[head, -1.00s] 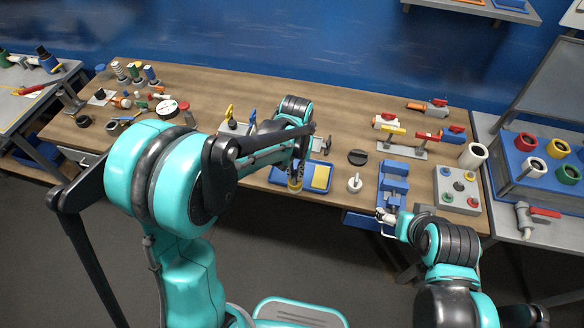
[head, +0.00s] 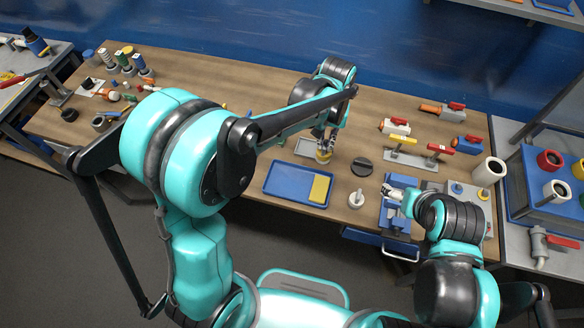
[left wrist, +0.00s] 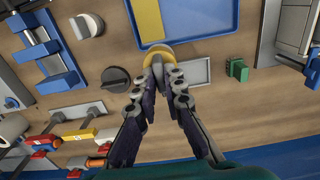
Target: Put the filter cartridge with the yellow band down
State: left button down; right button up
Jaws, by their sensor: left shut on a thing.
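My left gripper (head: 328,142) is shut on the filter cartridge with the yellow band (head: 323,156). The cartridge is small, with a yellow ring near its top, and looks roughly upright just behind the blue tray. In the left wrist view the fingertips (left wrist: 160,68) meet at the cartridge (left wrist: 155,51) and partly hide it. A grey rectangular plate (left wrist: 190,72) lies beside it. I cannot tell whether the cartridge touches the table. My right gripper (head: 392,192) is beside the blue fixture; its fingers are too small to read.
The blue tray (head: 276,186) holds a yellow pad (head: 319,188). A black disc (head: 362,166) and a white round piece (head: 356,199) are to the right. A blue fixture (head: 401,210) and a valve rack (head: 410,159) stand further right. A green block (left wrist: 237,69) is near the plate.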

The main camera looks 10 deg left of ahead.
pick_arm(q)
jog(key=s+a+f+b, duration=0.1)
jog(key=a+f, duration=0.2)
jog(key=s+a+f+b, duration=0.1)
jog(key=s+a+f, duration=0.1)
jog(key=a+f, duration=0.1)
jog(key=s+a+f+b, duration=0.1)
jog(key=s+a+f, duration=0.1)
jog(key=a+f, duration=0.1)
jog(key=shift+s+a+f, duration=0.15)
jog(key=shift+a+f, duration=0.05)
jog(key=shift+f, duration=0.4)
jog(key=shift+s, duration=0.1)
jog(key=c, duration=2)
grip_release()
jog(key=shift+f, duration=0.15)
jog(key=o, duration=0.4)
